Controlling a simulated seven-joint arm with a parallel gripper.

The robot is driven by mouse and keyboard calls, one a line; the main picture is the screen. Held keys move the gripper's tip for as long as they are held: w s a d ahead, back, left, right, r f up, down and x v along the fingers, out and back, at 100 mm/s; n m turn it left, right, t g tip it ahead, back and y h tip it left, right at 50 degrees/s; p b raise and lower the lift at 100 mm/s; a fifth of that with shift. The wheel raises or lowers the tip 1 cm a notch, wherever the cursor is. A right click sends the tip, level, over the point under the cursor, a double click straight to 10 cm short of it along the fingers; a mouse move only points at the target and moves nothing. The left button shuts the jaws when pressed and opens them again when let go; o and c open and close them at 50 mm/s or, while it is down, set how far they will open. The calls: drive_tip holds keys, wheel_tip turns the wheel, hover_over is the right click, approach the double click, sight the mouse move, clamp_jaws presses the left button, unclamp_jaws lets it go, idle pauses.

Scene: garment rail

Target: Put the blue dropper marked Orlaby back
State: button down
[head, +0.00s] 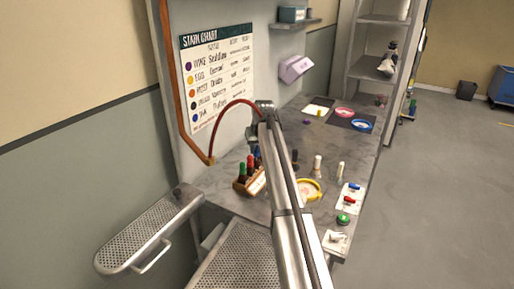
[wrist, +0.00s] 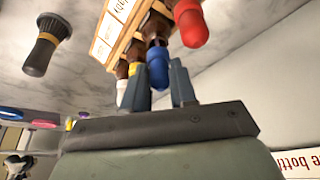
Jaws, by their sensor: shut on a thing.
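The blue dropper (wrist: 158,70) shows its rounded blue bulb in the wrist view, between the two fingers of my gripper (wrist: 162,85). My gripper is shut on it. The bulb lines up with a brown bottle neck (wrist: 155,27) at the wooden rack (wrist: 150,8); I cannot tell whether the dropper is fully seated. A red-bulbed dropper (wrist: 190,24) is close beside it, with a white bulb and a yellow one on the other side. In the head view the rack (head: 246,187) stands on the counter left of my arm, and my gripper is hidden. No Orlaby marking is readable.
In the head view, small bottles (head: 317,165), a yellow-rimmed dish (head: 309,190) and a white card with coloured pieces (head: 350,196) are right of my arm. A stain chart (head: 218,75) hangs behind the counter.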

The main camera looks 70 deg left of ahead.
drive_tip(key=shift+f, duration=0.55)
idle(0.4)
drive_tip(key=c, duration=0.8)
unclamp_jaws()
drive_tip(key=shift+r, duration=0.15)
drive_tip(key=shift+r, duration=3.6)
drive_tip(key=shift+w, duration=0.1)
